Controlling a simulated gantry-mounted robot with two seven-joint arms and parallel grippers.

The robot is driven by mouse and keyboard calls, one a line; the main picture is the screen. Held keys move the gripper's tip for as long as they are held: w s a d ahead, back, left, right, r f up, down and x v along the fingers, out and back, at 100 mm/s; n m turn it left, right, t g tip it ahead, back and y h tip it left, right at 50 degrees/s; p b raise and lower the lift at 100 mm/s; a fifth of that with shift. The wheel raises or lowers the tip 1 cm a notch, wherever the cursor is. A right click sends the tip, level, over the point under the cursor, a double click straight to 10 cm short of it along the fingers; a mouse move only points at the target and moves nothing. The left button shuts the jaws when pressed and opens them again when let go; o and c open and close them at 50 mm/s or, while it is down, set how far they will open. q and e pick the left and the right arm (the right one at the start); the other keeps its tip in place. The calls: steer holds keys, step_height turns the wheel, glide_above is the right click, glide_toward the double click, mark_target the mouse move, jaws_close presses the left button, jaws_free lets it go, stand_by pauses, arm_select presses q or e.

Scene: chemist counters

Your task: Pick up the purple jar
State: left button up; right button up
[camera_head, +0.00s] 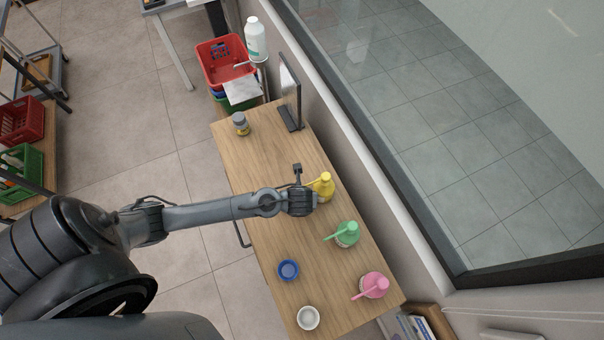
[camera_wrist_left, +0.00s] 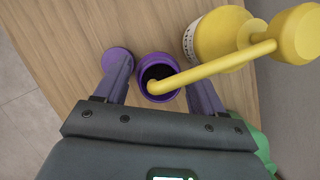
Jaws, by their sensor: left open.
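The purple jar (camera_wrist_left: 143,64) stands on the wooden counter in the left wrist view, open at the top with a dark inside. My left gripper (camera_wrist_left: 160,78) is open, with one finger on either side of the jar. Whether the fingers touch it I cannot tell. A flat purple disc (camera_wrist_left: 116,58), perhaps a lid, lies by the left finger, partly covered by it. In the head view my left gripper (camera_head: 304,202) is over the counter beside the yellow pump bottle, and the jar is hidden there.
The yellow pump bottle (camera_head: 325,186) is close by; its spout crosses over the jar in the wrist view. Green (camera_head: 347,233) and pink (camera_head: 375,285) bottles, a blue jar (camera_head: 288,270) and a white jar (camera_head: 308,317) stand nearer. A dark stand (camera_head: 291,98) is farther back.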

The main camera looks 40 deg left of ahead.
arm_select(q)
steer(key=shift+f, duration=0.1)
steer(key=c, duration=1.1)
jaws_close()
